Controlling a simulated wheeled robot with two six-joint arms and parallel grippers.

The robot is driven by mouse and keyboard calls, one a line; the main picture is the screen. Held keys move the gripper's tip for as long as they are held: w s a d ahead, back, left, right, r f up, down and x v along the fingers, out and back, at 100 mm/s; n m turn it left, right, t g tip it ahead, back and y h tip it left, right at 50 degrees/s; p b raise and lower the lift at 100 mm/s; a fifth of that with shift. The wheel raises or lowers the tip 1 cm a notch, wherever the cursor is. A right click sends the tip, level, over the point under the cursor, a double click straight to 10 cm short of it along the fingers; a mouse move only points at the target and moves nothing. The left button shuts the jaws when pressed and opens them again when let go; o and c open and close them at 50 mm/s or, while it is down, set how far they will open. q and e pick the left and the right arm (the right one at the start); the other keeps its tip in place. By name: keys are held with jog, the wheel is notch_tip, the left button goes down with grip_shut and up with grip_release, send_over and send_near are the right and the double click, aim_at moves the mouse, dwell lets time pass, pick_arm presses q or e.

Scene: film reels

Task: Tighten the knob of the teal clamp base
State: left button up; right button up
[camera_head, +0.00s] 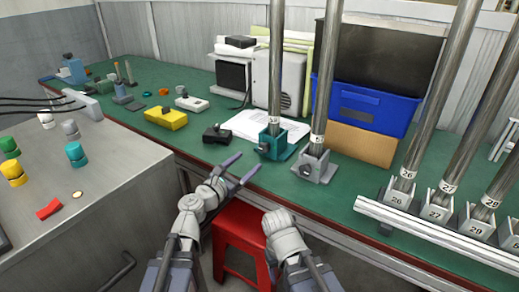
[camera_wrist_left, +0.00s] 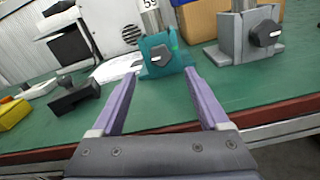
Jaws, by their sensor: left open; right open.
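The teal clamp base (camera_head: 274,143) stands on the green bench, holding an upright metal pole (camera_head: 276,70). In the left wrist view the teal clamp base (camera_wrist_left: 158,72) shows its dark knob (camera_wrist_left: 160,54) on the near face.
A grey clamp base (camera_head: 316,168) with its own pole and knob (camera_wrist_left: 267,33) stands close on the right. A black device (camera_head: 216,134) and white paper (camera_head: 250,124) lie left. A red stool (camera_head: 238,232) stands below; numbered sockets (camera_head: 400,197) are at right.

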aim_at(262, 149)
pick_arm(q)
jog(key=x, duration=0.8)
jog(key=shift+a, duration=0.1)
jog(key=shift+s, duration=0.1)
grip_shut()
dwell(0.4)
